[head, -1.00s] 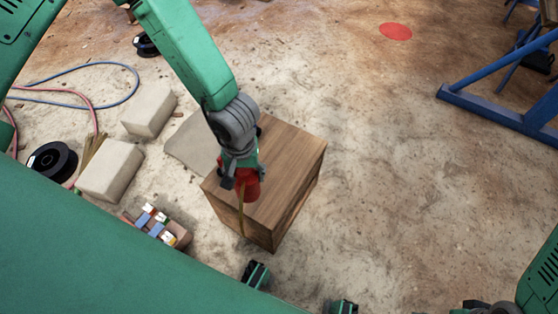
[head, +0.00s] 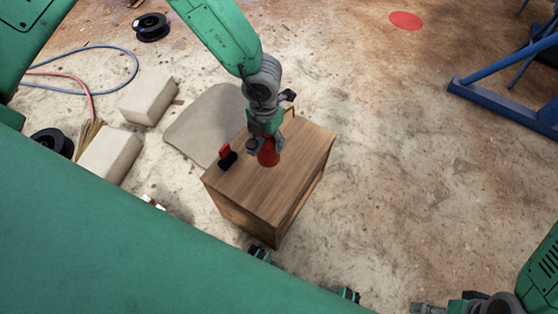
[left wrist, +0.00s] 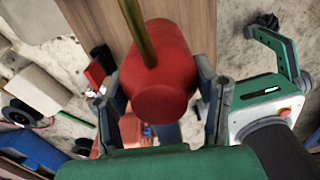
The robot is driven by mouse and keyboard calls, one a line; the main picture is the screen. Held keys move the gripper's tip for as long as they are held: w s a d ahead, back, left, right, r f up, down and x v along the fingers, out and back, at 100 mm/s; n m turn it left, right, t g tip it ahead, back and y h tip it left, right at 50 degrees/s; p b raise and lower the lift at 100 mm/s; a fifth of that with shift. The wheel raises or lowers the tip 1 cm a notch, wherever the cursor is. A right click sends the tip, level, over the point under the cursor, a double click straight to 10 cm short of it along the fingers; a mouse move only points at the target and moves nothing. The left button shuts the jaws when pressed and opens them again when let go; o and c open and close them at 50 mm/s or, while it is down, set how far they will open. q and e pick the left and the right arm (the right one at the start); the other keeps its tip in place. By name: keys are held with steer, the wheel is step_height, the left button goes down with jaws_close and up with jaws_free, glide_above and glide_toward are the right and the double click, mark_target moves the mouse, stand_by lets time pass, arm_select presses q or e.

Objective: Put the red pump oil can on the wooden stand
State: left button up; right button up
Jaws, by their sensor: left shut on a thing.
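The red pump oil can (head: 268,153) is in my left gripper (head: 264,143), over the top of the wooden stand (head: 275,185). In the left wrist view the red can (left wrist: 158,70) sits between the two fingers of my left gripper (left wrist: 160,110), which is shut on it. Its brass-coloured spout (left wrist: 138,32) runs to the top edge of that view, with wood behind. I cannot tell whether the can touches the stand. My right gripper (head: 430,308) is only partly in view at the bottom right of the head view, its jaws unclear.
A small red and black object (head: 227,156) stands near the stand's left edge. Pale blocks (head: 148,100), a flat grey slab (head: 205,125) and black spools (head: 151,27) lie to the left. A blue steel frame (head: 500,103) is at right; floor between is clear.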

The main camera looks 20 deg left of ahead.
mark_target(271, 160)
arm_select(q)
steer(key=f+b, duration=0.1)
steer(key=f, duration=0.2)
steer(key=d+f+b, duration=0.1)
steer(key=f, duration=0.3)
steer(key=shift+d, duration=0.15)
steer(key=f, duration=0.1)
steer(key=f+b, duration=0.1)
steer(key=f, duration=0.1)
steer(key=shift+a+b, duration=0.3)
steer(key=shift+a, duration=0.1)
steer(key=shift+c, duration=0.2)
steer(key=shift+d, duration=0.1)
arm_select(e)
steer(key=f, duration=0.3)
steer(key=shift+d+f, duration=0.2)
steer(key=shift+f, duration=0.2)
arm_select(q)
steer(key=o, duration=1.6)
steer(key=shift+d, duration=0.15)
arm_select(e)
steer(key=shift+d+f, duration=0.1)
steer(key=shift+d, duration=0.15)
steer(key=shift+a, duration=0.1)
